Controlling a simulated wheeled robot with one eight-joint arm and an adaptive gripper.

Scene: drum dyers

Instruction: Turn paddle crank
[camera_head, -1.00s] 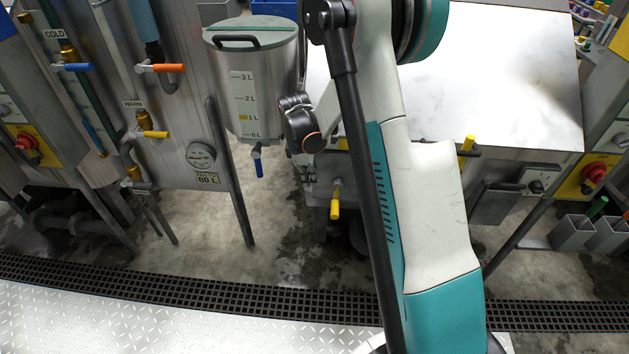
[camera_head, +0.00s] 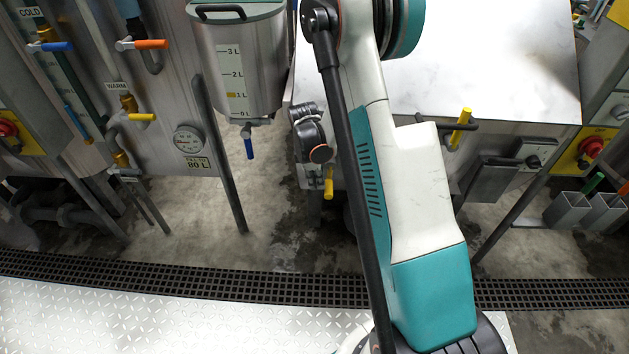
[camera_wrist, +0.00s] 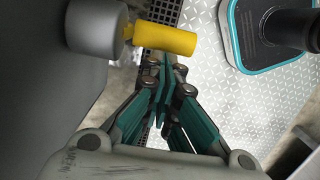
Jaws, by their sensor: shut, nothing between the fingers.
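A yellow handle (camera_wrist: 165,38) sticks out sideways from a grey round hub (camera_wrist: 97,27) in the wrist view. My gripper (camera_wrist: 163,68) is shut and empty, its teal and dark fingers close together just below the handle in the picture. I cannot tell if they touch it. In the head view a yellow grip (camera_head: 460,129) stands on a dark bar at the front of the steel-topped machine (camera_head: 480,65). Another yellow handle (camera_head: 328,188) hangs lower, beside my arm. I cannot tell which of these the wrist view shows. My fingers are not clearly visible in the head view.
A measuring tank (camera_head: 240,65) with a blue valve lever (camera_head: 249,148) stands left of my arm. Valves and a gauge (camera_head: 189,139) sit on the left panel. A red stop button (camera_head: 592,147) is at right. Floor grating (camera_head: 200,285) runs along the front.

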